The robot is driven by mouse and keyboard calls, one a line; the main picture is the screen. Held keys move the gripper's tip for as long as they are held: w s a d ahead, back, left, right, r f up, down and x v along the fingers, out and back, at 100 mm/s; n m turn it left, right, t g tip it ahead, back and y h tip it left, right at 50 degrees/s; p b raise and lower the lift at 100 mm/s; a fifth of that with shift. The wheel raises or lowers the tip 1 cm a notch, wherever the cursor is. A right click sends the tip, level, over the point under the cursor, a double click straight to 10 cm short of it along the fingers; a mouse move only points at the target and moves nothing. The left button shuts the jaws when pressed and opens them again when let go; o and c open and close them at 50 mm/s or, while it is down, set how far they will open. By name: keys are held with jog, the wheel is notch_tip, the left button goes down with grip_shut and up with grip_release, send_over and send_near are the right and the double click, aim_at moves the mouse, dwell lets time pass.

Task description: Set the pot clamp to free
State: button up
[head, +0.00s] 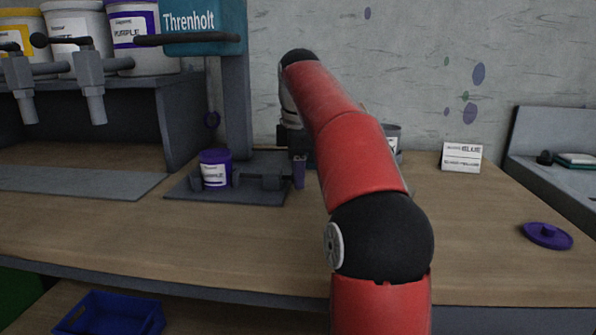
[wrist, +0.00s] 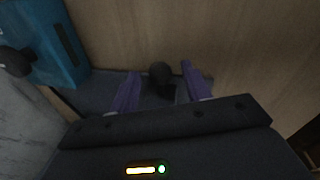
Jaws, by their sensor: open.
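A purple pot (head: 214,171) with a white label stands upright on the grey base plate (head: 240,193) under the teal press. The dark grey pot clamp (head: 268,178) sits on the plate to the right of the pot. My gripper (head: 299,172) is just right of the clamp; one purple finger shows there, and my arm hides much of the rest. In the wrist view my gripper (wrist: 160,72) is open, with a dark rounded knob (wrist: 160,74) between its purple fingers. I cannot tell whether the fingers touch it. The pot is not clear in the wrist view.
The teal press head (head: 205,35) with its long dark lever stands above the plate. A dispenser shelf with pots (head: 72,40) is at the left.

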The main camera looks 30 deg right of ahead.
jog(key=shift+f, duration=0.3)
jog(key=shift+c, duration=0.5)
